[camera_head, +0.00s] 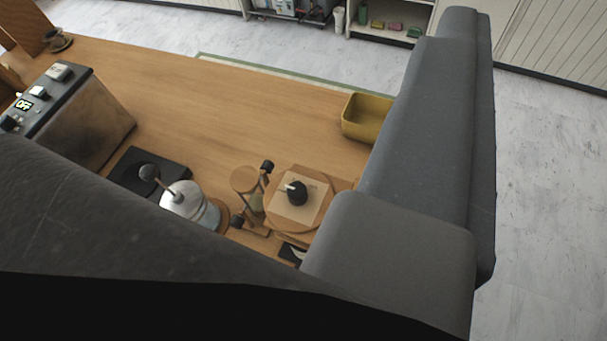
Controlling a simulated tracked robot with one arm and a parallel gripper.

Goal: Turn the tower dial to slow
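The tower dial (298,193) is a small black knob with a pale pointer. It sits on a square pale plate (312,207) on top of a round wooden tower (275,183). The pointer is toward the left of the picture and slightly up. Marks on the plate are too small to read, so I cannot tell which setting it is at. My grey arm links cross the right side and the lower left of the view. My gripper's fingers do not show.
A silver pot (188,203) and a wooden stand (246,181) are left of the tower, near a black pad (128,171). A dark machine reading OFF (96,125) is at left. A yellow bin (366,122) is at the counter's far edge. The middle counter (215,105) is clear.

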